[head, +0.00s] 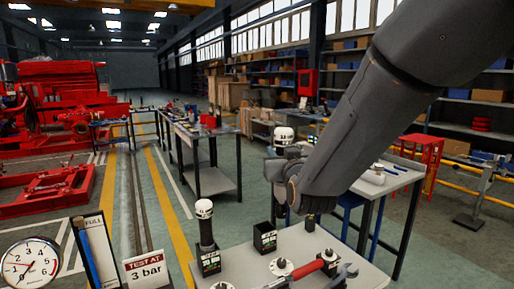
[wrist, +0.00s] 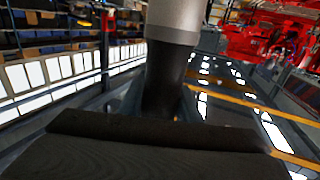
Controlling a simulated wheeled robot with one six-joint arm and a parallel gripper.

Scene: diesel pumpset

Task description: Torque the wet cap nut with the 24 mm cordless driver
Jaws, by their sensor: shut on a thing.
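My gripper (head: 284,172) is shut on a dark cordless driver with a white top (head: 284,137), held upright above the grey bench. In the wrist view the driver (wrist: 168,75) shows as a pale grey band above a dark body, with a dark finger across the bottom of the picture. The size mark on it is too small to read. A second dark driver with a white top (head: 205,232) stands in a black holder at the bench's left. The empty-looking black holder (head: 264,238) is to its right, below my gripper. I cannot make out the wet cap nut.
The bench (head: 235,268) also carries a red-handled tool (head: 308,268), a wrench (head: 345,275) and a small dark piece (head: 311,222). A gauge (head: 29,262) and a "TEST AT 3 bar" sign (head: 146,270) stand front left. Red machinery (head: 60,105) is far left. Aisle floor is clear.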

